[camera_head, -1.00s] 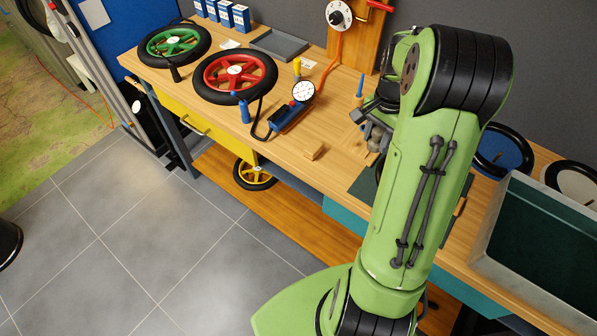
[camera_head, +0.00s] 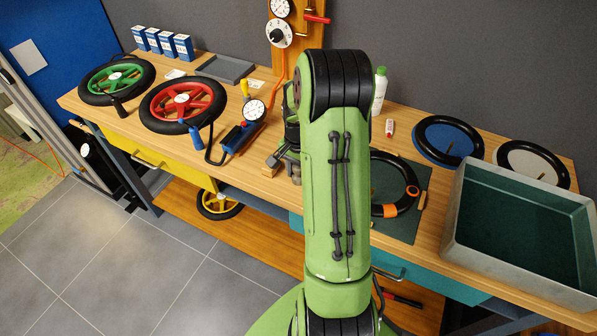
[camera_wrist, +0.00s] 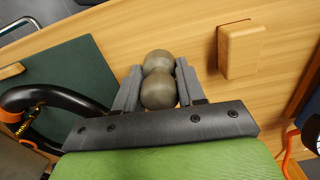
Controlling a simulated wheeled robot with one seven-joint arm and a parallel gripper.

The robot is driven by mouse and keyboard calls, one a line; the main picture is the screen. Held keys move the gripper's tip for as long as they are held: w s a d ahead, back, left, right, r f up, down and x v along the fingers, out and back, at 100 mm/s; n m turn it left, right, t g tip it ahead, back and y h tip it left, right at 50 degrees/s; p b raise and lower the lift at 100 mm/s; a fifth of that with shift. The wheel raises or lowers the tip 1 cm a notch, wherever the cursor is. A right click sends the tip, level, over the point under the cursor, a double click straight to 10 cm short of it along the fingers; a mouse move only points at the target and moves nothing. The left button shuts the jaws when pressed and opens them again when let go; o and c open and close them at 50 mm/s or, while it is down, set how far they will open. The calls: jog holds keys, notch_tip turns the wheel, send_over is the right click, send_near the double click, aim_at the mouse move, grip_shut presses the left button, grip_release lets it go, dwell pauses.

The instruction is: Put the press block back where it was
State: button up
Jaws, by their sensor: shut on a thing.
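My gripper (camera_wrist: 158,78) is shut on a grey-brown piece (camera_wrist: 159,90) with two round knobs, which I take to be the press block. The fingers lie on either side of it in the wrist view; its underside is hidden. In the head view my gripper (camera_head: 291,163) is low over the bench, largely behind my arm. A small light wooden block (camera_wrist: 241,50) lies on the bench to the right of the gripper in the wrist view, apart from it. It also shows in the head view (camera_head: 269,171), near the bench's front edge.
A green mat (camera_wrist: 62,58) with a black tyre (camera_head: 411,179) lies right of my arm in the head view. A grey bin (camera_head: 455,225) stands at the right end. A gauge pump (camera_head: 237,137) and red wheel (camera_head: 182,99) are left.

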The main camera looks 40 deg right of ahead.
jog(key=o, duration=1.1)
jog(key=shift+c, duration=0.2)
notch_tip(320, 180, up, 12)
jog(key=shift+p, duration=1)
jog(key=s+a+r+n+t, duration=0.1)
jog(key=s+a+r+n, duration=0.25)
jog(key=a, duration=0.25)
jog(key=s+a+r+n+t+h, duration=0.1)
jog(key=s+a+r+n+t, duration=0.2)
jog(key=a, duration=0.4)
jog(key=s+a+r+n, duration=0.3)
jog(key=a+r+n, duration=0.1)
jog(key=a+r, duration=0.15)
jog(key=s+a+f+n+t+y, duration=0.1)
jog(key=s+a+n, duration=0.3)
jog(key=s+a, duration=0.1)
jog(key=shift+s+f+t, duration=0.3)
jog(key=shift+s, duration=0.3)
